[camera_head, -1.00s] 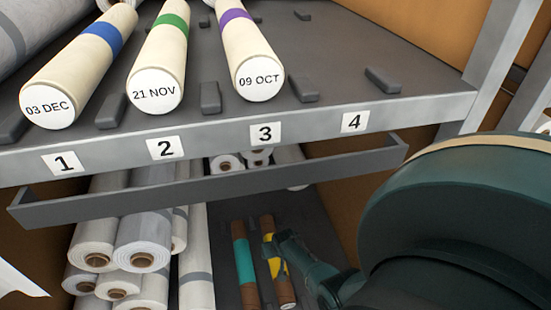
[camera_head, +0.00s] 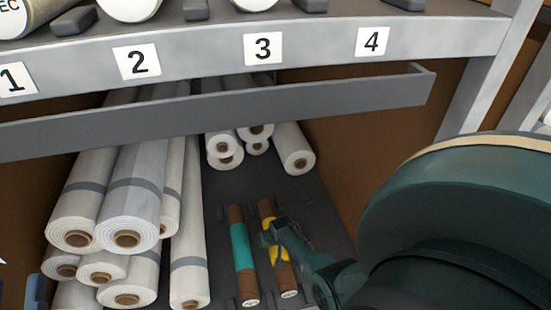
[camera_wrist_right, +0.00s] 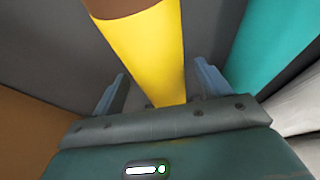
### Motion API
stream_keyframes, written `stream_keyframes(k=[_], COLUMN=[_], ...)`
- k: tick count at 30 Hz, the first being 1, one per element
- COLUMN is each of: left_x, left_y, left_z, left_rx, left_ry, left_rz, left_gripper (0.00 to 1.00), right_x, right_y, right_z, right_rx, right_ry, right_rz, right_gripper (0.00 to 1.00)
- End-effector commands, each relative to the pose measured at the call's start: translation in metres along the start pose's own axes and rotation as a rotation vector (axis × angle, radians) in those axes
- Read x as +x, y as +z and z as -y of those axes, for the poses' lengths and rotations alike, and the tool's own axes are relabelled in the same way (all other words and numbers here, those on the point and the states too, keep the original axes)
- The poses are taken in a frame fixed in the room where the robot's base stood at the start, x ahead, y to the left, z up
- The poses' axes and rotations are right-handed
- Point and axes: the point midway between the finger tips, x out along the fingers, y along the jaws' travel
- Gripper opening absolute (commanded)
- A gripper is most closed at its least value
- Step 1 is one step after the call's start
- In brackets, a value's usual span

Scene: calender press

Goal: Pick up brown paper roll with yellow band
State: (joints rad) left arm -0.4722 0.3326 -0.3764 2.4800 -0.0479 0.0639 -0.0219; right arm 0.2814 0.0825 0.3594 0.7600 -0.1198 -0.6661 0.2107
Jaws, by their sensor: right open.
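The brown paper roll with the yellow band (camera_head: 285,277) lies on the dark lower shelf, its near end facing me. My right gripper (camera_head: 274,234) is over its yellow band and partly hides it. In the right wrist view the yellow band (camera_wrist_right: 150,50) reaches down between the two blue-grey fingers of the right gripper (camera_wrist_right: 160,88). The fingers are open, with gaps at both sides of the roll. A small blue-grey part at the lower left edge looks like my left gripper (camera_head: 36,291); its jaws are not clear.
A brown roll with a teal band (camera_head: 243,255) lies close to the left. White rolls (camera_head: 128,205) are stacked further left, with several more (camera_head: 293,148) behind. A grey rail (camera_head: 240,107) and the numbered upper shelf (camera_head: 200,58) are above. Bare shelf lies behind the brown rolls.

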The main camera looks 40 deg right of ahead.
Motion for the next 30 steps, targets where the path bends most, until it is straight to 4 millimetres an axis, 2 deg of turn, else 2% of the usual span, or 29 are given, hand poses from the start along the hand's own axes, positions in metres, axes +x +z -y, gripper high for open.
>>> stream_keyframes(k=[9, 30], left_x=[0.002, 0.0019], left_y=[-0.0039, -0.0037], left_z=[0.0014, 0.0015], left_rx=[0.016, 0.016], left_ry=[0.002, 0.002], left_rz=[-0.023, -0.023], left_gripper=[0.29, 0.29], right_x=[0.0012, 0.0015], right_y=[-0.0009, -0.0001], right_z=[-0.0002, -0.0002], right_rx=[0.001, 0.0], right_ry=[0.0, 0.0], right_rz=[-0.001, 0.0], right_gripper=[0.75, 0.17])
